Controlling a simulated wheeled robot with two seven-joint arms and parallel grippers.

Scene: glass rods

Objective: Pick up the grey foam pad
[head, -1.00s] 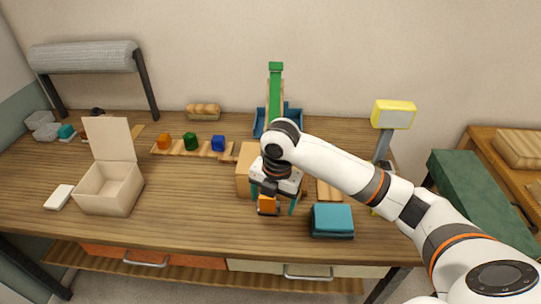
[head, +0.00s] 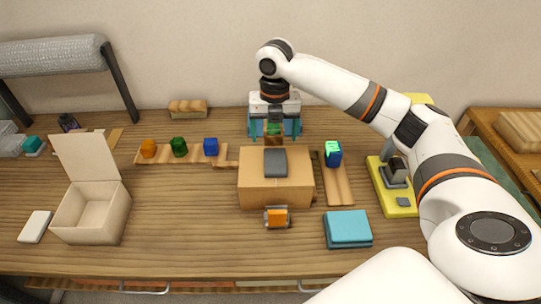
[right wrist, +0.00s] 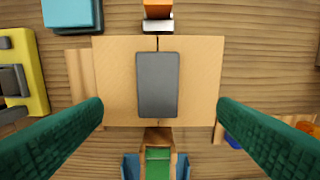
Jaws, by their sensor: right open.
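The grey foam pad (head: 275,162) lies flat on top of a closed cardboard box (head: 255,186) in the middle of the table. In the right wrist view the pad (right wrist: 158,84) is a dark grey rectangle lying along the box's seam. My left gripper is not in view.
A small orange object (head: 277,217) stands before the box. A green-and-blue block (head: 333,153) is right of the box. An open cream box (head: 92,212) stands at left.

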